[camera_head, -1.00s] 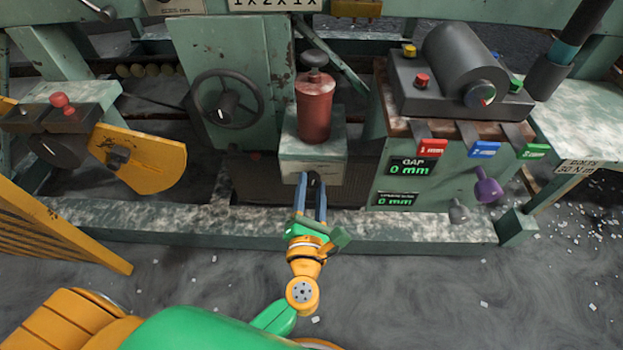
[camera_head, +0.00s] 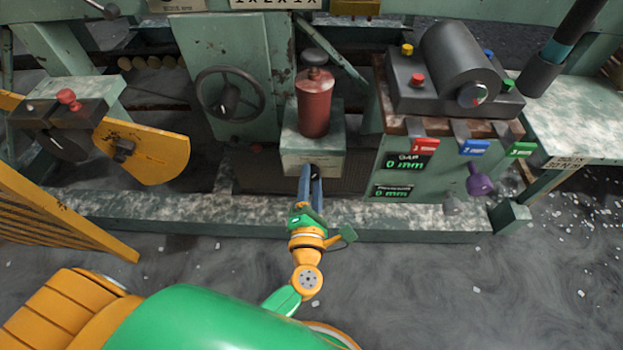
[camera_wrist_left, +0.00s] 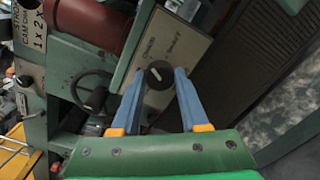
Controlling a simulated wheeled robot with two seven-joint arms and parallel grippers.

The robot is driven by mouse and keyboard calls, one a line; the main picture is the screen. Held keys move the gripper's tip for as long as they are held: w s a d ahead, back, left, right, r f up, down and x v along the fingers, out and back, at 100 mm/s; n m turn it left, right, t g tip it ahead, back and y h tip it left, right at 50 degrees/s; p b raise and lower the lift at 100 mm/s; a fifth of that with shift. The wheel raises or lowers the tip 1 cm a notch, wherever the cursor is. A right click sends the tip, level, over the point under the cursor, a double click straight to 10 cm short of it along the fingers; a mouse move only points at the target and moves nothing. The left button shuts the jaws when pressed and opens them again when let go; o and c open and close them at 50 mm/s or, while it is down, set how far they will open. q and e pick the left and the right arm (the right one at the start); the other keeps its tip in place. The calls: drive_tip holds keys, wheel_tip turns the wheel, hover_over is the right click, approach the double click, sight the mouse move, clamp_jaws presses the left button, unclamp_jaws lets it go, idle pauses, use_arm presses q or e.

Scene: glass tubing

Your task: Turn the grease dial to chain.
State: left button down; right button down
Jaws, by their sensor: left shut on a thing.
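The grease dial (camera_wrist_left: 158,76) is a small dark round knob with a white mark. It sits on the front face of the pale green box (camera_head: 313,157) under the red grease cylinder (camera_head: 314,104). My left gripper (camera_head: 313,176) is shut on the dial, with one blue finger on each side; its fingers show clearly in the left wrist view (camera_wrist_left: 157,84). In that view, small dark lettering (camera_wrist_left: 162,46) stands on the face above the dial, too blurred to read surely. The white mark lies toward the dial's upper left there. My right gripper is not in view.
A handwheel (camera_head: 230,95) stands left of the box. Right of it is a panel with two green displays (camera_head: 409,161), coloured tags and a purple knob (camera_head: 480,180). A green beam (camera_head: 420,217) runs along the floor; the floor in front is mostly open.

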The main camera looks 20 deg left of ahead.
use_arm(q)
drive_tip(key=shift+c, duration=2.1)
unclamp_jaws()
drive_tip(key=v, duration=0.7)
